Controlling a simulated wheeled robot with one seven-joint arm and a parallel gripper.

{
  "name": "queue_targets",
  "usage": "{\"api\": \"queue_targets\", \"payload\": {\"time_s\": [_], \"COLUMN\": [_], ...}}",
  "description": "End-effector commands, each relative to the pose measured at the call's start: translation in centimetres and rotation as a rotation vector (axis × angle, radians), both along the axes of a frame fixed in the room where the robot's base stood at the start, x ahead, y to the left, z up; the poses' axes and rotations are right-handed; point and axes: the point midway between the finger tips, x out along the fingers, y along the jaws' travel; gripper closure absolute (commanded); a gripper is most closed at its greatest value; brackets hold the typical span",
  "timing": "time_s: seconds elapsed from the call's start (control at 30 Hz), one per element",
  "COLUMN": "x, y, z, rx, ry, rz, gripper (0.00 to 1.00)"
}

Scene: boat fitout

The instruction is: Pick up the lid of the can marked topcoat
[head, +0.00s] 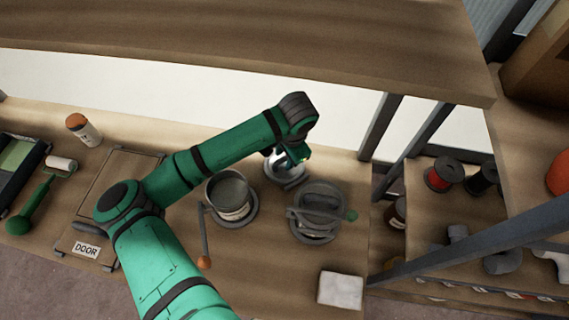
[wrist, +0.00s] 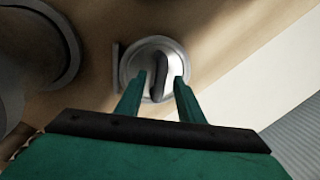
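A round silver lid (wrist: 145,52) with a dark upright grip (wrist: 159,72) lies below my gripper in the wrist view. In the head view the pale round lid (head: 283,178) is partly hidden under the end of my arm. My gripper (wrist: 158,82) is open, with its two green fingers apart on either side of the dark grip. I cannot tell whether the fingers touch it. In the head view my gripper (head: 290,158) is over the lid. No topcoat marking is readable in either view.
An open can (head: 232,212) stands on a dark round base left of the lid. A dark round piece of equipment (head: 317,230) with a green-knobbed rod stands to the right. A white block (head: 341,290) lies at the front. A wooden shelf (head: 240,28) overhangs the bench.

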Motion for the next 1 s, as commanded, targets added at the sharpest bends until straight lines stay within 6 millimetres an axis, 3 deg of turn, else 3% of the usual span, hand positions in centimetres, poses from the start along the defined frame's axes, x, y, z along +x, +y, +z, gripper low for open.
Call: {"api": "queue_targets", "payload": {"time_s": [0.07,0.1,0.23,0.67,0.83,1.0], "x": [0.0,0.0,0.0,0.1,0.5,0.5], "y": [0.0,0.0,0.0,-0.1,-0.1,-0.2], "z": [0.0,0.0,0.0,0.3,1.7,4.2], "rx": [0.0,0.0,0.0,-0.001,-0.001,-0.001], "ry": [0.0,0.0,0.0,-0.001,-0.003,-0.003], "rz": [0.0,0.0,0.0,0.0,0.0,-0.002], "gripper": [0.65,0.7,1.0,1.0,1.0,1.0]}}
